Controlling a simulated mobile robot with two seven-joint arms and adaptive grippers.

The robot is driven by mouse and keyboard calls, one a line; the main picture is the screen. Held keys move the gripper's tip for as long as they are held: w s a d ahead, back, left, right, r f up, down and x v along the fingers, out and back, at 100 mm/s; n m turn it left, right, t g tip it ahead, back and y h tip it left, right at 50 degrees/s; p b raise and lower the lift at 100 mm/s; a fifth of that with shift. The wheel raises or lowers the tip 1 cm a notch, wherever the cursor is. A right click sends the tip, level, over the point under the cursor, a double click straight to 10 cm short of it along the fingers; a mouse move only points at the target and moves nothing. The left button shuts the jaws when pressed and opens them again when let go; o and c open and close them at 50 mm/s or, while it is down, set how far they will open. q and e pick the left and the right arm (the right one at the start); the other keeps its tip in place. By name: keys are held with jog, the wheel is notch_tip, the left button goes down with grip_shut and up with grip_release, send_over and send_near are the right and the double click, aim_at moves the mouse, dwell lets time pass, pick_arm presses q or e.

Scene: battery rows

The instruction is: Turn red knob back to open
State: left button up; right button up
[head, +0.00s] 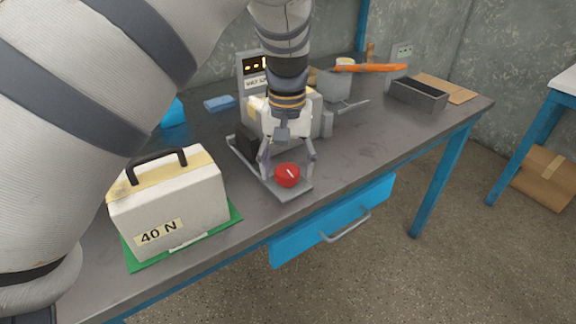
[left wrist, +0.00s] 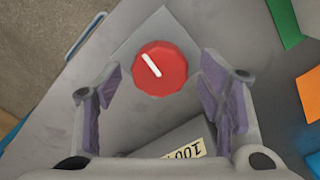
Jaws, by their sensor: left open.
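The red knob (head: 288,175) sits on a grey plate at the front of the workbench device. In the left wrist view the red knob (left wrist: 160,68) carries a white pointer line that slants from upper left to lower right. My left gripper (head: 287,160) comes down from above over the knob. Its fingers are open, and in the left wrist view the left gripper (left wrist: 160,85) has one finger on each side of the knob, with a gap to each. The knob is not gripped. My right gripper is not in view.
A white box marked 40 N (head: 170,205) with a black handle stands on a green mat (head: 136,258) at the left. Behind the gripper is a unit with a lit display (head: 257,66). A dark open bin (head: 418,95) stands at the right. The bench's right front is clear.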

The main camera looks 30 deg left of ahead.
pick_arm(q)
jog(key=shift+f, duration=0.2)
jog(key=c, duration=1.2)
jog(key=shift+r+n, duration=0.15)
jog(key=shift+n, duration=0.35)
jog(key=shift+o, duration=0.2)
jog(key=shift+n, duration=0.3)
jog(key=o, duration=1.2)
jog(key=shift+c, duration=0.2)
